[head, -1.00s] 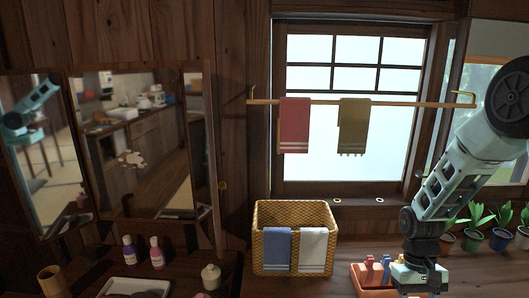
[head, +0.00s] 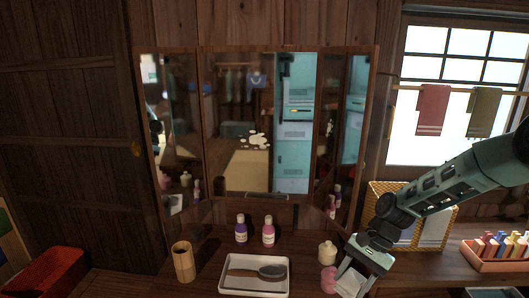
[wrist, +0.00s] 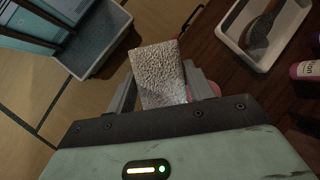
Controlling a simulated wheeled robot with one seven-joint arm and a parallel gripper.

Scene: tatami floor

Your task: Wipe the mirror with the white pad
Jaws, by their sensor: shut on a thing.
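The three-panel mirror (head: 238,170) stands upright at the back of the wooden vanity. A whitish splotch (head: 258,141) shows on its middle panel. My gripper (head: 362,264) is at the right front of the vanity, below and to the right of the mirror, and apart from it. It is shut on the white pad (head: 351,284). In the wrist view, the pad (wrist: 158,66) is rough and pale and sticks out between the two fingers of my gripper (wrist: 162,88).
A white tray (head: 224,287) with a dark brush, purple (head: 241,231) and pink (head: 268,233) bottles, a wooden cup (head: 183,264), a cream jar (head: 327,252) and a pink item (head: 328,278) stand on the vanity. A wicker basket (head: 382,192) and orange tray (head: 489,262) are to the right.

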